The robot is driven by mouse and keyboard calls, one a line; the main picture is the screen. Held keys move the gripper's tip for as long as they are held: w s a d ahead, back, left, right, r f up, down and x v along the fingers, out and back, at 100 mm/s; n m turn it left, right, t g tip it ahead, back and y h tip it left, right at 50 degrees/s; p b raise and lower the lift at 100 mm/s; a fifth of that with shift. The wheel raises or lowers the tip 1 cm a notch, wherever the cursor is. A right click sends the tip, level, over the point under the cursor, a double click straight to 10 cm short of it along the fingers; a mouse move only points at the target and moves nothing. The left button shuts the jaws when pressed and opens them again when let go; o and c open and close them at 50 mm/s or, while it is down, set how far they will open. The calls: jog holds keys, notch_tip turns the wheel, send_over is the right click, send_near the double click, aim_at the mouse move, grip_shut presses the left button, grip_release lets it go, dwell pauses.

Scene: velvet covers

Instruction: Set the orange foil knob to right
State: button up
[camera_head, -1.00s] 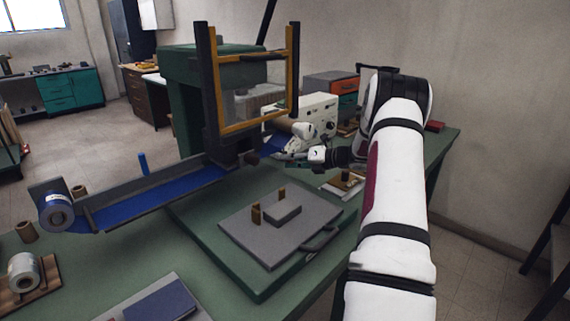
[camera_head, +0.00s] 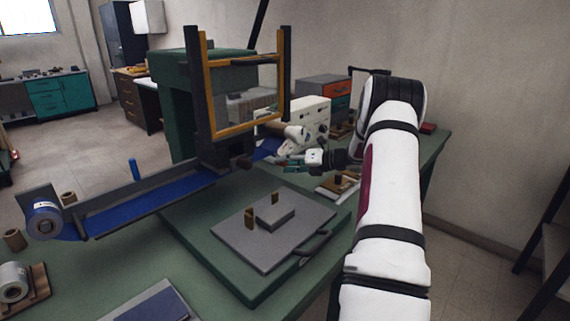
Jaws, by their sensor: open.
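A white control box (camera_head: 307,117) with small dark marks on its front stands behind my gripper, right of the green press (camera_head: 180,95). I cannot make out an orange foil knob on it; the face is small and partly hidden by my arm's end. My gripper (camera_head: 281,165) is open, just in front of the box and right of the press head. It appears empty. Whether it touches anything I cannot tell.
A yellow-edged guard frame (camera_head: 246,128) stands left of my gripper. A grey plate (camera_head: 240,236) with a raised block lies in front on the green table. A blue foil strip (camera_head: 150,200) runs left to a roll (camera_head: 45,222). An orange-fronted drawer unit (camera_head: 336,88) stands behind.

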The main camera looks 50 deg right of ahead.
jog(key=v, duration=1.1)
